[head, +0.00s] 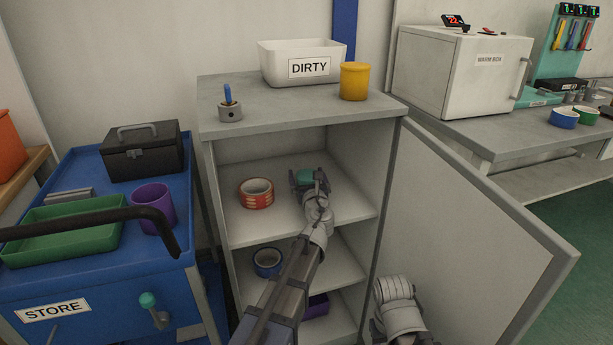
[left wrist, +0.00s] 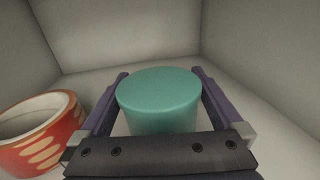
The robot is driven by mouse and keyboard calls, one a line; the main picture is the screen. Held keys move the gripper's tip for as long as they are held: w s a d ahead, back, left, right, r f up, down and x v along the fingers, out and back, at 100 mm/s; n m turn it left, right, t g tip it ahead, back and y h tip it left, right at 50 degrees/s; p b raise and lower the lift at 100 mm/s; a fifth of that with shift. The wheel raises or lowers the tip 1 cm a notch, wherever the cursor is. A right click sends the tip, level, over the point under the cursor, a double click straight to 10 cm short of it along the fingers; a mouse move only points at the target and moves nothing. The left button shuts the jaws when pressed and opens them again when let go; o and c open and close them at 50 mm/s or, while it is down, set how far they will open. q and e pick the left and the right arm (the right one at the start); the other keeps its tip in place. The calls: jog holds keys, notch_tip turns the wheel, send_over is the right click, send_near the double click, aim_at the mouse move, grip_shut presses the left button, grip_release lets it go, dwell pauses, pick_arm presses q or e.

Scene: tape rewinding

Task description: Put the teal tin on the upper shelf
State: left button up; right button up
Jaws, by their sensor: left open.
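The teal tin (head: 306,176) stands on the upper shelf (head: 350,207) of the open cabinet, toward the right. In the left wrist view the tin (left wrist: 160,98) is upright between the two fingers of my left gripper (left wrist: 162,95). My left gripper also shows in the head view (head: 309,181), reaching into the upper compartment. It is open, with a finger on each side of the tin. The tin's lower part is hidden behind the gripper's dark bar. My right arm shows at the bottom of the head view, but its gripper fingers do not.
The cabinet door (head: 470,230) stands open at the right.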

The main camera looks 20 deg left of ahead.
pick_arm(q)
jog(key=shift+r, duration=0.3)
jog(key=v, duration=1.2)
jog(key=shift+f, duration=0.1)
jog(key=shift+s+d, duration=0.1)
